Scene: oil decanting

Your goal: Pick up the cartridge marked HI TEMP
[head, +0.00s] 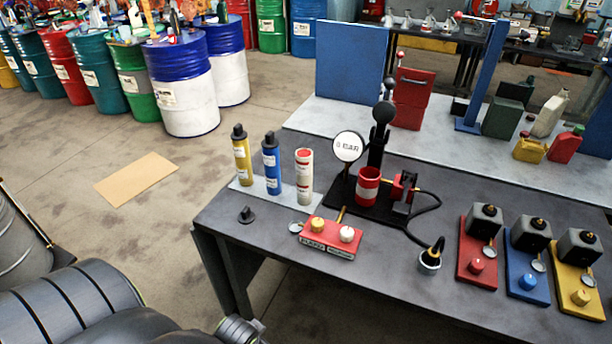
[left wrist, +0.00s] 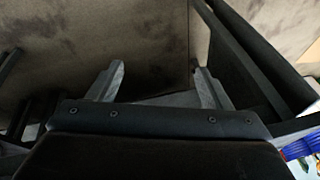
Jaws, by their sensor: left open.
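Three upright cartridges stand on a light grey tray (head: 290,196) at the left end of the workbench. One is yellow with a black cap (head: 242,165), one is blue with a black cap (head: 272,168), and one is whitish with a red top (head: 304,172). Their labels are too small to read, so I cannot tell which is marked HI TEMP. My left gripper (left wrist: 160,85) is open and empty in the left wrist view, with only floor and a dark surface around it. It is away from the cartridges. My right gripper is not seen.
A cardboard sheet (head: 137,178) lies on the floor. Drums (head: 182,85) stand behind.

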